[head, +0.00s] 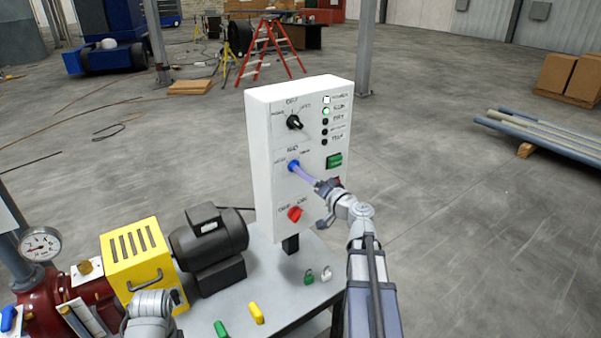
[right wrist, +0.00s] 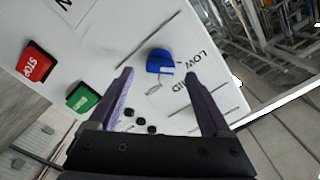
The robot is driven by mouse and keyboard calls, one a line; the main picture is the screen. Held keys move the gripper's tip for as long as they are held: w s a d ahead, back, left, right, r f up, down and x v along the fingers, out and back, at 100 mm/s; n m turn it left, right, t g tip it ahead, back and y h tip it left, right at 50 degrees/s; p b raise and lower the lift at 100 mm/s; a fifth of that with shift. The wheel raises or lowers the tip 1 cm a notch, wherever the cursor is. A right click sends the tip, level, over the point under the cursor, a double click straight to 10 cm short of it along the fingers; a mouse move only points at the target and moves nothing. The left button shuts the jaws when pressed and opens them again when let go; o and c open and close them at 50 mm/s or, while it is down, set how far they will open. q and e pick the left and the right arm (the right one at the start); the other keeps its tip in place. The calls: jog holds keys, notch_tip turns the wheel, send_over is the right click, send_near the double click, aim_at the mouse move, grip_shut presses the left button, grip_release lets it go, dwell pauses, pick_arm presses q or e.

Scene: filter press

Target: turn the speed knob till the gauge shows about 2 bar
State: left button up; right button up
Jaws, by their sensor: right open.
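The blue speed knob (head: 293,166) sits midway up the white control panel (head: 262,150). Its label reads LOW and MID in the right wrist view, where the knob (right wrist: 160,62) shows between and just beyond the fingertips. My right gripper (head: 301,170) reaches in from the right with its purple fingers at the knob. In the right wrist view the gripper (right wrist: 160,74) is open, one finger on each side, with gaps to the knob. The round gauge (head: 40,244) stands at far left; its needle is too small to read surely. A grey link of my left arm shows at bottom; its gripper is not visible.
A black selector (head: 294,122) is above the knob and a red switch (head: 295,214) below. Green start (right wrist: 83,97) and red stop (right wrist: 36,66) buttons are beside it. A yellow guard (head: 135,262) and dark motor (head: 210,240) stand left on the bench.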

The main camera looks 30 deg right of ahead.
jog(key=shift+w+a, duration=0.2)
jog(key=shift+w, duration=1.75)
grip_shut()
